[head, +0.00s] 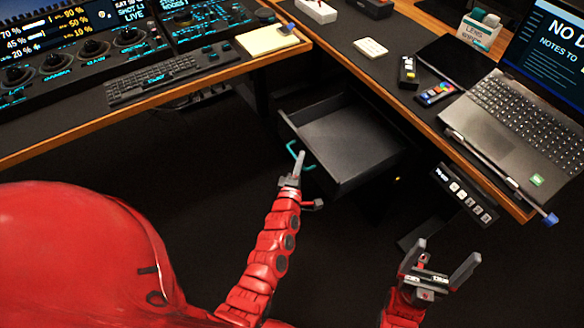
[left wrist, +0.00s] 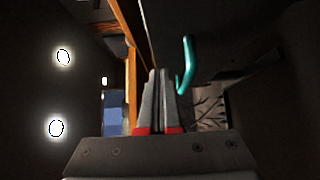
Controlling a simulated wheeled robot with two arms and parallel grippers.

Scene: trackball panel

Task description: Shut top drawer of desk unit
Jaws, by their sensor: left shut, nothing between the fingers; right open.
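The top drawer (head: 345,140) is a black open box pulled out from under the right-hand desk, and it looks empty. Its teal handle (head: 296,155) is on the drawer front, facing left. My left gripper (head: 297,165) is shut and empty, with its fingertips beside the handle; I cannot tell if they touch. In the left wrist view the shut fingers (left wrist: 161,90) point up, with the teal handle (left wrist: 187,65) just to their right. My right gripper (head: 440,265) is open and empty, low at the right, below the desk edge.
The right desk (head: 400,110) holds a laptop (head: 525,115), remotes (head: 437,93) and a white box. The left desk (head: 215,75) carries a keyboard (head: 155,80), control panels and a notepad (head: 266,40). A small button panel (head: 465,193) hangs below the right desk edge. The dark floor left of the drawer is clear.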

